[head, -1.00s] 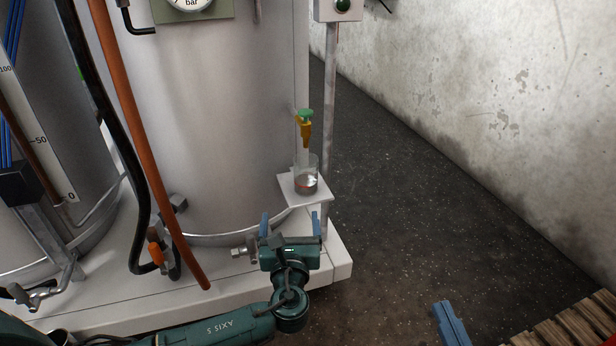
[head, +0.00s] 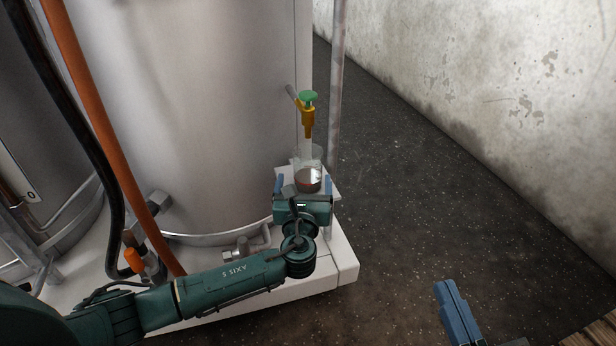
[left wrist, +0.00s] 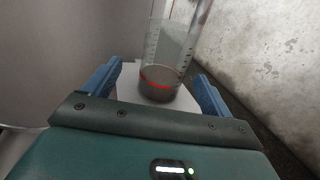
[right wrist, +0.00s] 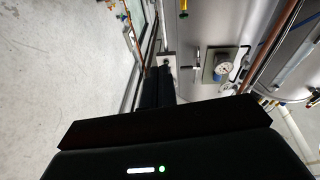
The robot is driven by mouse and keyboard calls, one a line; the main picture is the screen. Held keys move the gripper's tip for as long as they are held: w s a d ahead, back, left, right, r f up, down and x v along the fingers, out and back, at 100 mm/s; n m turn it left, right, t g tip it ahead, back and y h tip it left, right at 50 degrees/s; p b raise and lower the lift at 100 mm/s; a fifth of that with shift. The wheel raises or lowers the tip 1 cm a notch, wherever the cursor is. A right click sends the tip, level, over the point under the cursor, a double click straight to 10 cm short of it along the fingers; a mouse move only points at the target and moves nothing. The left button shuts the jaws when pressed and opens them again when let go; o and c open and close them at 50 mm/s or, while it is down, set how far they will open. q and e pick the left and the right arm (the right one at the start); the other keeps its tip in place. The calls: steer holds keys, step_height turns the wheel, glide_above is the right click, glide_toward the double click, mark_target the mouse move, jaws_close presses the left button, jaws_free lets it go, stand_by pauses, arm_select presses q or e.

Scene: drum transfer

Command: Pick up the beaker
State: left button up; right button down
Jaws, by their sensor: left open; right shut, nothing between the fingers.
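The beaker (head: 309,180) is clear glass with some liquid and a red mark. It stands upright on a small white shelf (head: 325,196) beside the big drum, below a yellow tap with a green knob. My left gripper (head: 304,184) is open, its blue fingers pointing toward the beaker. In the left wrist view the beaker (left wrist: 163,68) stands ahead, between the lines of the two fingers (left wrist: 158,84), with gaps on both sides. My right gripper (head: 456,310) is shut and empty at the lower right, away from the beaker.
The yellow tap (head: 307,114) hangs right above the beaker. The steel drum (head: 190,110) stands close on the left. A grey post (head: 336,90) rises behind the shelf. The floor to the right is free, with wooden slats (head: 595,330) at the lower right corner.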

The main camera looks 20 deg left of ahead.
mark_target(308, 181)
arm_select(q)
steer(key=shift+w+f+b, duration=0.2)
steer(key=shift+w+b, duration=0.25)
steer(key=shift+w, duration=0.2)
steer(key=b+x, duration=0.2)
steer(key=x, duration=0.1)
steer(key=shift+w+d+f, duration=0.15)
steer(key=shift+w+f, duration=0.05)
steer(key=shift+w, duration=0.15)
steer(key=shift+w+r, duration=0.15)
steer(key=shift+w, duration=0.25)
steer(key=c, duration=1.1)
arm_select(e)
steer(key=shift+w+d+r+n+t+y, duration=0.1)
steer(key=shift+w+r+n+t+y, duration=0.25)
steer(key=shift+r+n+y, duration=0.3)
steer(key=shift+w+r+n+t+y, duration=0.2)
steer(key=shift+r+n+t+y, duration=0.2)
steer(key=shift+r, duration=0.45)
